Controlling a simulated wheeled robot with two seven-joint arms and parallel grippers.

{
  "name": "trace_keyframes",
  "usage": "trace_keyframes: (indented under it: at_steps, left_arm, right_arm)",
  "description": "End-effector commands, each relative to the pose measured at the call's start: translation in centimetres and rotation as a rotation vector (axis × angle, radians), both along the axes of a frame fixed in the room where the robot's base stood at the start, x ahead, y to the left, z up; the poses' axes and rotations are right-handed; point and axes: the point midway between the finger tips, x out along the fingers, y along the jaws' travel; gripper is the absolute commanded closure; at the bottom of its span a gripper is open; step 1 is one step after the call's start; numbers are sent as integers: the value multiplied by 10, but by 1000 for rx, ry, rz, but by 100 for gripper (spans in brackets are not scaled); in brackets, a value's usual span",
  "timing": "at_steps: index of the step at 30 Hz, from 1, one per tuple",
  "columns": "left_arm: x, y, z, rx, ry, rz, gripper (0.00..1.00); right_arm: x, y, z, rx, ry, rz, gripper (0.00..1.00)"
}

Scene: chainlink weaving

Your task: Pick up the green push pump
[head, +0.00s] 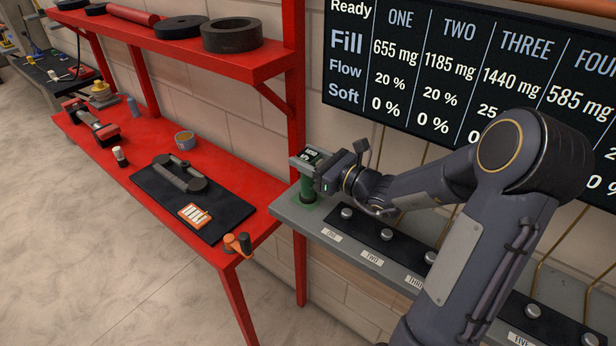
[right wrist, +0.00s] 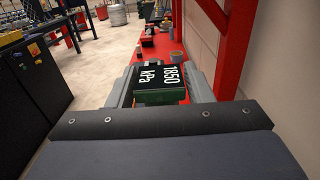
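The green push pump (head: 308,188) stands upright at the left end of the grey bench, on a green patch. It has a dark display on its top, which reads 1850 kPa in the right wrist view (right wrist: 160,80). My right gripper (head: 314,168) reaches it from the right, at its upper part. In the right wrist view the grey fingers lie on both sides of the pump, close against it with no clear gap. The fingertips' far ends are partly hidden by the pump. My left gripper is in neither view.
The grey bench (head: 283,208) carries a dark strip with several knobs, right of the pump. A red table (head: 225,150) with tools stands to the left, beside a red shelf post (head: 296,90). A dark display board (head: 430,60) hangs behind.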

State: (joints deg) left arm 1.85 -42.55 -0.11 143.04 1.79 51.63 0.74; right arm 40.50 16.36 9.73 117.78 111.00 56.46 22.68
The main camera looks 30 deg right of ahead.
Motion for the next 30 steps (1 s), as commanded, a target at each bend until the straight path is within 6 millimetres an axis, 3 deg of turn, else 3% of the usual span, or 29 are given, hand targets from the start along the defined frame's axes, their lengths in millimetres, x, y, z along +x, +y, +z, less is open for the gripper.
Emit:
trace_keyframes:
  at_steps: [2,10,23,30]
  left_arm:
    - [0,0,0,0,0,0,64]
    - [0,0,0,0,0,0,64]
    - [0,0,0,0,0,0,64]
    - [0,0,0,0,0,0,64]
  right_arm:
    - [0,0,0,0,0,0,65]
    - [0,0,0,0,0,0,100]
    - [0,0,4,-1,-4,1,100]
    - [0,0,32,-5,-9,1,100]
